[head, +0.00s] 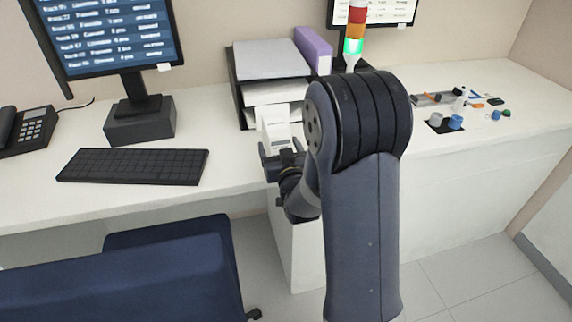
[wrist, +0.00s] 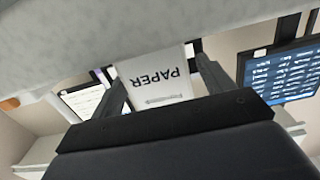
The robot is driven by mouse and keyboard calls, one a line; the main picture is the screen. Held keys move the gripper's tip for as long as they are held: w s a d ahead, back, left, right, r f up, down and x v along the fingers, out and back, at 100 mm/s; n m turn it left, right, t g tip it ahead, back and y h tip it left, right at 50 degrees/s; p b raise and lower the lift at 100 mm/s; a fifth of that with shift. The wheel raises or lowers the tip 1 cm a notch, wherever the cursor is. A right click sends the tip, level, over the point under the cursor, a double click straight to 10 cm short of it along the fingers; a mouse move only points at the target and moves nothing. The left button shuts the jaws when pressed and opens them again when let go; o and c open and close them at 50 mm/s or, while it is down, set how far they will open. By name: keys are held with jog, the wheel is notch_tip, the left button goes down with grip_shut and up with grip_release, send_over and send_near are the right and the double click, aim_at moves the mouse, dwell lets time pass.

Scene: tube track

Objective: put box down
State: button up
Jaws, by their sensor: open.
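A white box (head: 274,128) stands upright near the front of the white desk, just left of my arm. In the wrist view, which is upside down, the box (wrist: 158,88) shows the printed word PAPER and seems to rest on the desk. My gripper (head: 280,155) is at the near side of the box. In the wrist view its two fingers (wrist: 163,85) are spread, one on each side of the box, with a gap visible beside it. My arm hides part of the desk to the right of the box.
A black tray rack (head: 236,92) with papers and a purple binder (head: 314,50) stand behind the box. A keyboard (head: 132,166), monitor (head: 107,38) and phone (head: 27,130) are at left. Small parts lie at right. A blue chair (head: 170,260) is in front.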

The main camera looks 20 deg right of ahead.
jog(key=s+b, duration=0.1)
jog(key=s, duration=0.7)
dwell(1.3)
